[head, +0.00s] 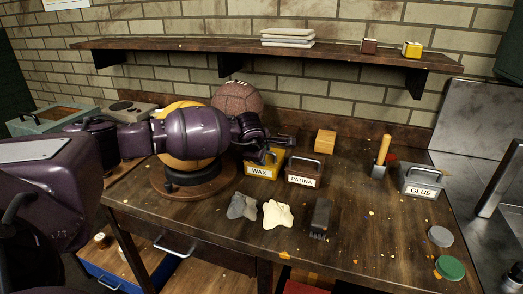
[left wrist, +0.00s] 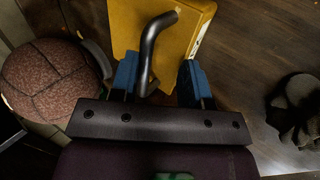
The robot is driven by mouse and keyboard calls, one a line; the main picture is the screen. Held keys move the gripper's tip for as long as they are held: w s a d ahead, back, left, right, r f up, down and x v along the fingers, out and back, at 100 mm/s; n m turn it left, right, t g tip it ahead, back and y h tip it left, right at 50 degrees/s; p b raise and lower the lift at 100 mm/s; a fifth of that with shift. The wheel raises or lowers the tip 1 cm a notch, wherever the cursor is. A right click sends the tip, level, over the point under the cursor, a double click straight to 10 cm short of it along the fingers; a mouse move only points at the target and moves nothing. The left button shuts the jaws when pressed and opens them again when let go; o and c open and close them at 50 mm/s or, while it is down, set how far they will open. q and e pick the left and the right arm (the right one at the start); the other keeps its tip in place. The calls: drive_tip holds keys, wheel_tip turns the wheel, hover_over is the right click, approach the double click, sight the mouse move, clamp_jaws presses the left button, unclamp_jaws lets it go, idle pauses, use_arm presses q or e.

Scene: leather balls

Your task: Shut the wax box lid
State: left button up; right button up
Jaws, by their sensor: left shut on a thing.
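The yellow wax box (head: 262,172), with a white WAX label, stands on the wooden workbench (head: 350,235) left of the patina box. My left gripper (head: 269,153) reaches over it from the left and covers much of its top. Behind the handle is the yellow surface of the wax box (left wrist: 185,25). How far the lid stands open is hidden. My right gripper is not in view.
The patina box (head: 303,171) stands close on the right; the glue box (head: 421,182) is farther right. Cloths (head: 277,214) and a dark brush (head: 320,217) lie in front.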

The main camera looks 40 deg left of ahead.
use_arm(q)
drive_tip(key=shift+o, duration=0.6)
drive_tip(key=shift+s+d+f, duration=0.1)
drive_tip(key=shift+s+f, duration=0.1)
drive_tip(key=shift+f, duration=0.6)
drive_tip(key=shift+r, duration=0.2)
drive_tip(key=shift+r, duration=0.25)
drive_tip(key=p+v, duration=0.2)
drive_tip(key=v, duration=0.8)
drive_tip(key=shift+r, duration=0.45)
